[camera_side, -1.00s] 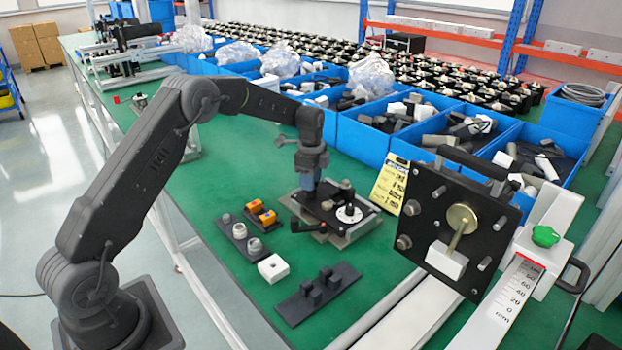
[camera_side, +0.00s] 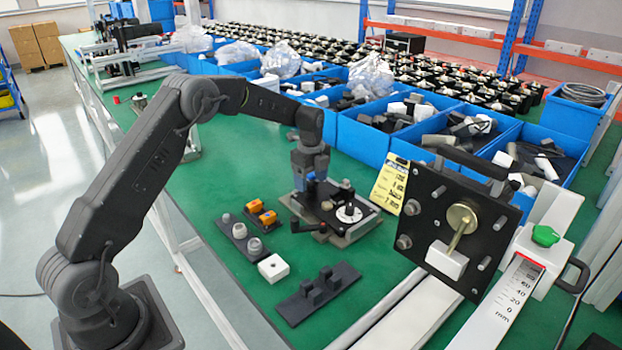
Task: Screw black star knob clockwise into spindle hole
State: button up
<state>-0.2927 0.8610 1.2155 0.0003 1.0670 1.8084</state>
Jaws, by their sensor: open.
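My gripper (camera_side: 305,187) points down over the left back part of a dark fixture plate (camera_side: 362,226) on the green bench. It is open, but its jaws are small in this view and I cannot make out anything between them. The plate carries a white disc (camera_side: 348,214) with a dark upright post in it, and a small dark round part (camera_side: 326,206) left of the disc. I cannot tell whether this dark part is the black star knob. The spindle hole cannot be made out.
A black lever (camera_side: 305,227) sticks out at the plate's front left. Dark trays with grey knobs (camera_side: 240,231) and orange blocks (camera_side: 262,212), a white block (camera_side: 273,267) and a dark bracket (camera_side: 318,292) lie in front. A black panel (camera_side: 455,225) stands right; blue bins (camera_side: 365,146) line the back.

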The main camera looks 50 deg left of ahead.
notch_tip(320, 180, up, 14)
jog(key=f, duration=0.1)
jog(key=s+d+r+n+t, duration=0.1)
jog(key=s+d+r+n, duration=0.2)
jog(key=s+d+r, duration=0.3)
jog(key=s+d+r+n+t, duration=0.25)
jog(key=s+d+n, duration=0.2)
jog(key=s, duration=0.45)
jog(key=s+d+r+n+t, duration=0.1)
jog(key=s+d+r+n, duration=0.3)
jog(key=s, duration=0.5)
jog(key=s+d+f+n+t, duration=0.1)
jog(key=s+f+n, duration=0.5)
jog(key=s, duration=0.4)
jog(key=shift+d+f, duration=0.35)
jog(key=shift+f, duration=0.05)
jog(key=shift+s, duration=0.1)
